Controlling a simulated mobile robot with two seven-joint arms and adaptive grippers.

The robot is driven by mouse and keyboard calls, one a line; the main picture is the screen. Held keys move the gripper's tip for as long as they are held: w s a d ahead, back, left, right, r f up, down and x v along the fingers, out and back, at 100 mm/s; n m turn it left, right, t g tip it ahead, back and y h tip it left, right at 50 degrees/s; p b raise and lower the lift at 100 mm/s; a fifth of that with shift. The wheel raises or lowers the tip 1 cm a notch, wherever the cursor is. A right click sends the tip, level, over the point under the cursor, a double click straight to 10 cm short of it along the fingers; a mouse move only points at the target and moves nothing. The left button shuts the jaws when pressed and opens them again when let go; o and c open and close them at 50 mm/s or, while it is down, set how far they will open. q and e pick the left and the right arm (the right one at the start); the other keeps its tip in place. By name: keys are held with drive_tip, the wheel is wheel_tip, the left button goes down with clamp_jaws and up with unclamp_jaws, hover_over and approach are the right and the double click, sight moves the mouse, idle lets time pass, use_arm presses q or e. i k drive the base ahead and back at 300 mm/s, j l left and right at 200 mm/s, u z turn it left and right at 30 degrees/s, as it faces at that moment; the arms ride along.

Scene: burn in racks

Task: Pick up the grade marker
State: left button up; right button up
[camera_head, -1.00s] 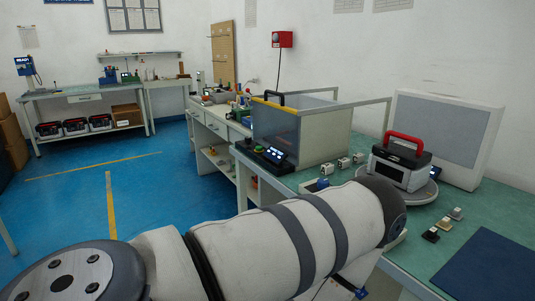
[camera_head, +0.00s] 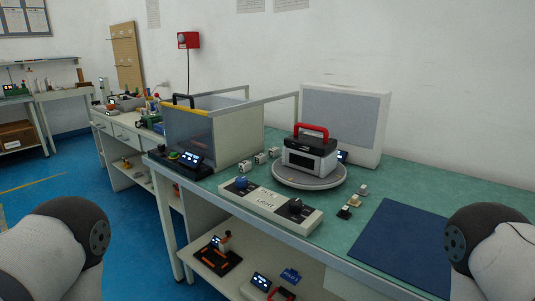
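Nothing in the head view is clearly labelled as the grade marker. Several small pieces are on the green bench (camera_head: 421,178). A black piece (camera_head: 344,212), a pale yellowish piece (camera_head: 355,201) and a grey piece (camera_head: 363,190) sit in a short row right of the round turntable (camera_head: 309,183). Small white blocks (camera_head: 260,158) stand in another row left of the turntable. They are too small to identify surely. Only parts of my arms show at the lower left and right edges; both grippers are outside the picture.
A black and white case with a red handle (camera_head: 310,155) stands on the turntable. A control box with knobs (camera_head: 268,205) lies at the bench front. A clear-walled enclosure (camera_head: 190,135) stands at left, a grey panel (camera_head: 341,125) behind. A blue mat (camera_head: 398,245) lies bare at right.

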sight(273, 152)
drive_tip(key=i+j+z, duration=0.15)
drive_tip(key=j+z, duration=0.15)
drive_tip(key=i+j+z, duration=0.1)
drive_tip(key=j+z, duration=0.5)
